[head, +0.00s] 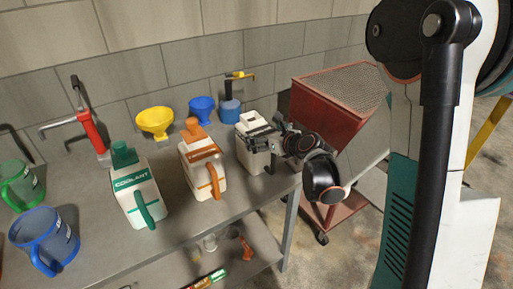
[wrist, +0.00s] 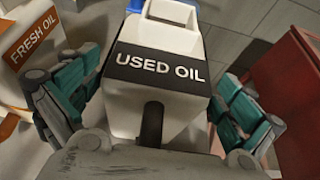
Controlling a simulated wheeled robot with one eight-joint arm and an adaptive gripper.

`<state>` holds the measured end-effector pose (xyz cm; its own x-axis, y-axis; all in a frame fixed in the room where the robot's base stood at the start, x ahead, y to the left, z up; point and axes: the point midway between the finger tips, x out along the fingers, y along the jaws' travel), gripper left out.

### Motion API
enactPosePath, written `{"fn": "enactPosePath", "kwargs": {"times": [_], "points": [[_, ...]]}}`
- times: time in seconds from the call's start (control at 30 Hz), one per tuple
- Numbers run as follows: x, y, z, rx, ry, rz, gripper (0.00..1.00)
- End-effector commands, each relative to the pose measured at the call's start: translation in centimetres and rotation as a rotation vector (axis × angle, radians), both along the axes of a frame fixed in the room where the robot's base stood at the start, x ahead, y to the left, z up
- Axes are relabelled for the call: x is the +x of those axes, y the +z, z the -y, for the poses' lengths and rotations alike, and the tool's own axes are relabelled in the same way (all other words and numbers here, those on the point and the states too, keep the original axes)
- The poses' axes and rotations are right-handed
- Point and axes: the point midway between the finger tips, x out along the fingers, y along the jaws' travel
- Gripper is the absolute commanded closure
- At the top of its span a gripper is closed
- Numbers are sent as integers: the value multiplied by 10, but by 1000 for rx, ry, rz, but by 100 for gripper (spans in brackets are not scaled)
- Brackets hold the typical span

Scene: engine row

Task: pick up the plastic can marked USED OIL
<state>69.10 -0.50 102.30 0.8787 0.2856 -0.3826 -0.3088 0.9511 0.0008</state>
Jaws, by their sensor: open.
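The USED OIL can (wrist: 160,68) is white with a black label band and a dark handle. In the wrist view it stands between the open fingers of my gripper (wrist: 158,105), one finger on each side. I cannot tell whether either finger touches it. In the head view the can (head: 247,150) stands near the right end of the grey bench (head: 185,240). My gripper (head: 262,140) is at its right side there and hides part of it.
A white FRESH OIL can (head: 203,168) with orange trim stands just left. A COOLANT can (head: 136,195), yellow funnel (head: 155,121), blue funnel (head: 202,108) and blue oiler (head: 229,110) share the bench. A red cart (head: 325,110) stands right of the bench.

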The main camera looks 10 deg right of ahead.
Motion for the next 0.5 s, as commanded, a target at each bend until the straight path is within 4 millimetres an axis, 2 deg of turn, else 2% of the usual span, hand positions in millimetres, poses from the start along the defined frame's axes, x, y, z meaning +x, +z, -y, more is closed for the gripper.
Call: {"fn": "enactPosePath", "kwargs": {"times": [0.2,0.47,0.5], "points": [[29,-10,-11,-1,0,0,0],[33,-10,-12,-1,0,0,0],[33,-10,-12,-1,0,0,7]]}}
